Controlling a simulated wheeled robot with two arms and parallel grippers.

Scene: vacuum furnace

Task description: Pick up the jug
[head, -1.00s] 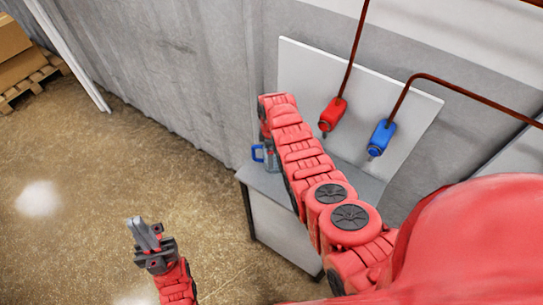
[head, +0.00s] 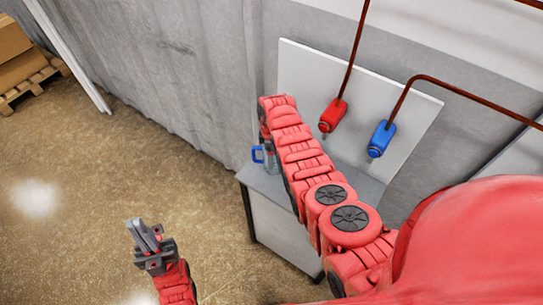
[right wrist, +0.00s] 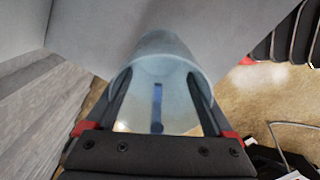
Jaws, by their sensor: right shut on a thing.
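The jug (head: 271,158) is clear with a blue handle and stands at the left end of the grey bench, partly hidden behind my right arm. In the right wrist view the jug (right wrist: 163,60) lies between the fingers of my right gripper (right wrist: 160,88), which is shut on its body. A blue strip, likely the handle, shows through the clear wall. The head view hides the right fingers. I cannot tell whether the jug's base touches the bench. My left gripper (head: 146,234) is empty over the floor at lower left, its fingers close together.
The grey bench (head: 260,183) stands against the wall. A white back panel (head: 310,75) carries a red tap (head: 333,115) and a blue tap (head: 382,138) on brown pipes. Boxes on a pallet (head: 38,82) stand far left. The floor at left is clear.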

